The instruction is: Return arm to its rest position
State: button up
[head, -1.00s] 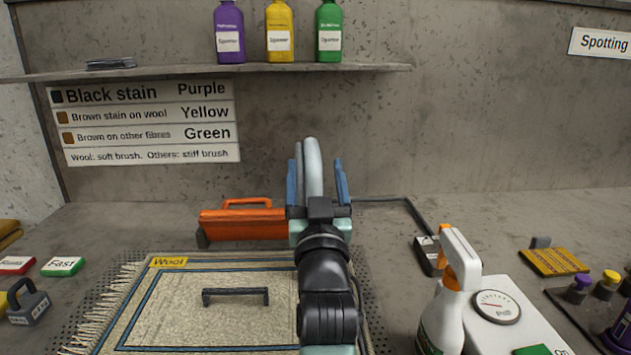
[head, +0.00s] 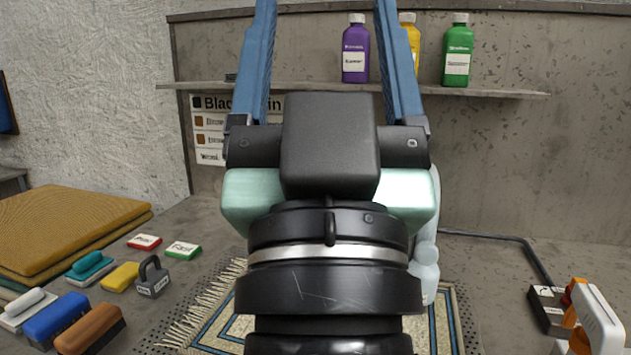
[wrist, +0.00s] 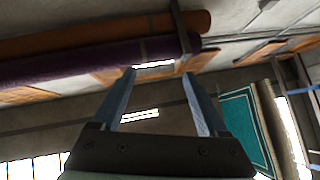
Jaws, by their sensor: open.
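My gripper (head: 325,60) is raised close in front of the head camera, with its two blue fingers pointing up and spread wide apart. Nothing is between the fingers. In the wrist view my gripper (wrist: 158,90) is also open and empty, facing the upper part of the room. My arm covers the middle of the head view and hides most of the rug (head: 222,325) and part of the stain sign (head: 208,122).
Purple (head: 356,52), yellow (head: 408,40) and green (head: 456,55) bottles stand on the shelf (head: 500,92). Brushes, a grey weight (head: 152,278) and folded cloths (head: 70,225) lie at left. A spray bottle (head: 598,320) is at lower right. Rolled rugs (wrist: 100,62) show in the wrist view.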

notch_tip(320, 180, up, 19)
jog(key=s+p, duration=0.2)
jog(key=p, duration=1.6)
jog(key=shift+a+r, duration=0.15)
jog(key=shift+a, duration=0.25)
